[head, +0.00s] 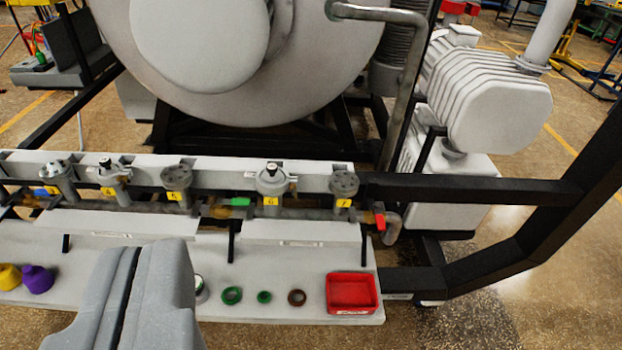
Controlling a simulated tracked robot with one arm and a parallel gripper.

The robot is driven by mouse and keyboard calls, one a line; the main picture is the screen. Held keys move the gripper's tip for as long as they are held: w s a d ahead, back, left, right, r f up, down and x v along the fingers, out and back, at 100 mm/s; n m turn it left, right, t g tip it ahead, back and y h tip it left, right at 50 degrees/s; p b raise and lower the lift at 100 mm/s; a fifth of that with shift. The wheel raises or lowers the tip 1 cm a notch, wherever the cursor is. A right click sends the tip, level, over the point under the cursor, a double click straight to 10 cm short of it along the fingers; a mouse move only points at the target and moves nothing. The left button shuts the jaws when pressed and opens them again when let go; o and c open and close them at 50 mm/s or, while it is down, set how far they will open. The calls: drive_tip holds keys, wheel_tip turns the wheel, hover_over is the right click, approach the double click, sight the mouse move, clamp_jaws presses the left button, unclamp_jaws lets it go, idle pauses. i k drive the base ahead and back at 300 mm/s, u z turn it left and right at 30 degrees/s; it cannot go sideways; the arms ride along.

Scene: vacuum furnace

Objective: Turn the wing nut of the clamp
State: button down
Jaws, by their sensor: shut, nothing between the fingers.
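My gripper (139,248) is at the lower left, its two thick grey fingers pressed together with only a thin dark line between them. It holds nothing. It is in front of the shelf and apart from the row of numbered ports. A similar port with a dark knob (108,168) stands further left.
A pipe (325,213) with a red-handled valve (380,221) runs under the ports. On the shelf are green rings (232,295), a brown ring (297,297), a red tray (351,292) and a purple item (37,279). A black frame (475,188) bounds the right. The furnace (300,75) stands behind.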

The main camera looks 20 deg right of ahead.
sight(293, 185)
drive_tip(key=i, duration=1)
